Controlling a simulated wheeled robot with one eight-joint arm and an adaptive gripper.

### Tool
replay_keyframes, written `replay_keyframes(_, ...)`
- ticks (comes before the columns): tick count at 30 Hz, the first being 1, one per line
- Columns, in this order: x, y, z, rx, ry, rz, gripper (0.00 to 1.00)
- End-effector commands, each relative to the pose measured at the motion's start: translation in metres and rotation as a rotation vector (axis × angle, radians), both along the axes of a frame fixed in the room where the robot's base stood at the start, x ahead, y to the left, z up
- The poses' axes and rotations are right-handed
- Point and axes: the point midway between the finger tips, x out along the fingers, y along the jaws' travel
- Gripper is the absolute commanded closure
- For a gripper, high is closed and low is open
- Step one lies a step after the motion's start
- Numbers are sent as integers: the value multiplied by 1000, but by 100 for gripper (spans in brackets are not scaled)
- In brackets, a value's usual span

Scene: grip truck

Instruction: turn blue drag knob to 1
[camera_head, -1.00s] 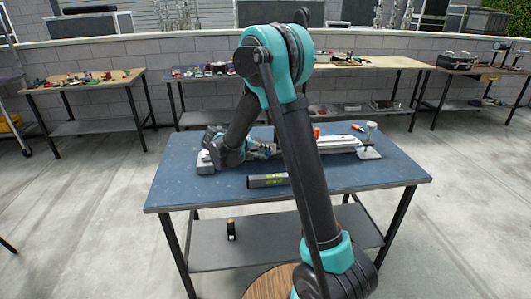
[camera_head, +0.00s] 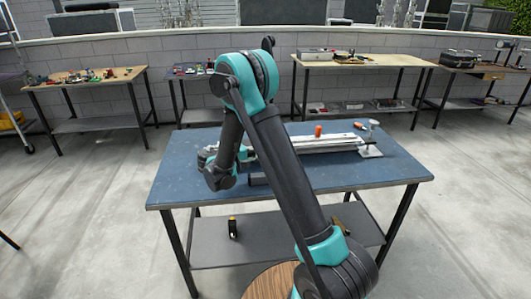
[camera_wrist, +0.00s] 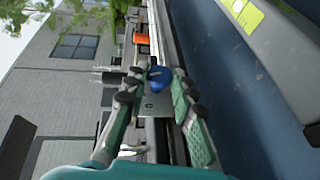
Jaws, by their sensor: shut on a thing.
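The blue drag knob (camera_wrist: 160,78) shows in the wrist view, on a long metal rail device. My gripper (camera_wrist: 158,74) has its two padded fingers on either side of the knob and is shut on it. The knob's lower part and any number marks cannot be made out. In the head view the long grey rail device (camera_head: 335,143) lies across the blue table. My arm hides the blue knob and my fingertips there.
An orange part (camera_head: 318,130) stands on the rail, and also shows in the wrist view (camera_wrist: 141,39). The blue table's (camera_head: 390,172) front right is clear.

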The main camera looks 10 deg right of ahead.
Motion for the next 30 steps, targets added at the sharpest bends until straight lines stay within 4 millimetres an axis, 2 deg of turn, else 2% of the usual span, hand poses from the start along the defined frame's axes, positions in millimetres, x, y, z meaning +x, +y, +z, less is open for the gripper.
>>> replay_keyframes(7,0,0,0,2,1,0,100)
replay_keyframes(8,0,0,0,2,1,0,72)
replay_keyframes(12,0,0,0,2,1,0,56)
replay_keyframes(23,-1,2,0,2,1,0,56)
replay_keyframes(30,-11,27,4,2,0,2,56)
